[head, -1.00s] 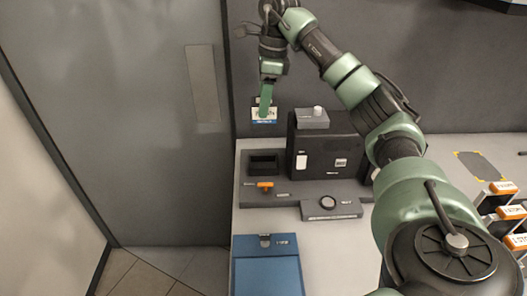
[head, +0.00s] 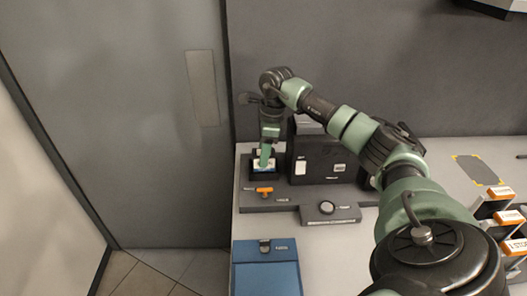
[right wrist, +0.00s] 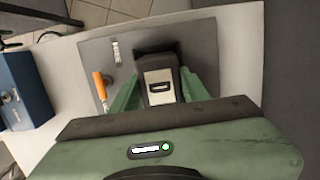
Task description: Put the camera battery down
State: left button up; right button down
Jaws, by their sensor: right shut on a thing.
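The camera battery (right wrist: 160,84) is a dark block with a pale label, between the green fingers of my right gripper (right wrist: 158,100) in the right wrist view. In the head view my right gripper (head: 265,158) points down at the dark square slot (head: 258,176) on the left of the grey base plate (head: 300,201). The battery's lower part shows at the slot, and I cannot tell how deep it sits. The slot's dark edge shows behind the battery in the right wrist view. My left gripper is not in view.
An orange lever (head: 264,191) sits just in front of the slot. A black box (head: 322,158) stands to its right, and a grey block with a round knob (head: 328,209) is in front. A blue case (head: 267,270) lies nearer. Orange-labelled items (head: 508,217) stand at the right.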

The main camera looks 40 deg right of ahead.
jog(key=c, duration=0.7)
grip_release()
jog(key=r, duration=0.4)
jog(key=d+r+b, duration=0.1)
jog(key=r, duration=0.3)
jog(key=s+r+b, duration=0.1)
jog(key=r, duration=0.3)
jog(key=shift+s+d, duration=0.1)
jog(key=shift+d, duration=0.1)
